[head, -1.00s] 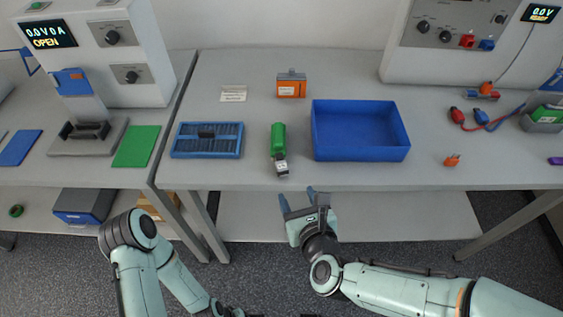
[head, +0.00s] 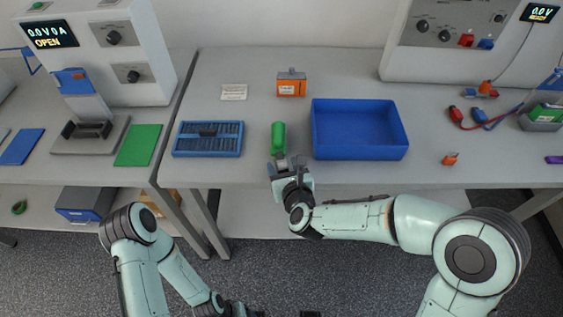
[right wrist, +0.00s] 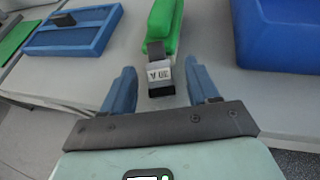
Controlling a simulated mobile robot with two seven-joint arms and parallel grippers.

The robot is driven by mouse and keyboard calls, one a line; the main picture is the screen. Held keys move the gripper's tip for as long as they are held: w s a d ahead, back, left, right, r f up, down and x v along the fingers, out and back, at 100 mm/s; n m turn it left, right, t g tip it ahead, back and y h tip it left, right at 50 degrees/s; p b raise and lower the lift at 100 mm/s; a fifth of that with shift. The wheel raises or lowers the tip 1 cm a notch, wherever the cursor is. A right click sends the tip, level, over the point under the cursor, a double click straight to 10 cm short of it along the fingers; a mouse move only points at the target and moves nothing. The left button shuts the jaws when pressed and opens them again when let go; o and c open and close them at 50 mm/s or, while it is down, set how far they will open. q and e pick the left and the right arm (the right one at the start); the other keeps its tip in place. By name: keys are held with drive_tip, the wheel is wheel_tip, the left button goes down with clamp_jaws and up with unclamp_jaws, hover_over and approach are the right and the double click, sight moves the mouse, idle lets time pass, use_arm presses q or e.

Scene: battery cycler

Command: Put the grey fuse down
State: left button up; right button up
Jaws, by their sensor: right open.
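A small grey block with a white label, which looks like the grey fuse (right wrist: 160,74), is at the near end of a green handle (right wrist: 164,25) in the right wrist view. In the head view the green handle (head: 278,138) lies on the table near its front edge. My right gripper (head: 281,167) is open at the near end of the handle and partly hides the grey block there. In the right wrist view its two blue fingers (right wrist: 163,88) stand apart, one on each side of the block, with gaps between. My left gripper is out of view below the picture.
A blue rack (head: 176,153) lies left of the handle and a deep blue bin (head: 360,153) stands close on its right. An orange box (head: 291,88) and a white card (head: 233,92) are behind. An orange piece (head: 450,159) lies farther right.

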drive_tip(key=shift+w+a+f, duration=0.1)
drive_tip(key=shift+w, duration=0.15)
clamp_jaws()
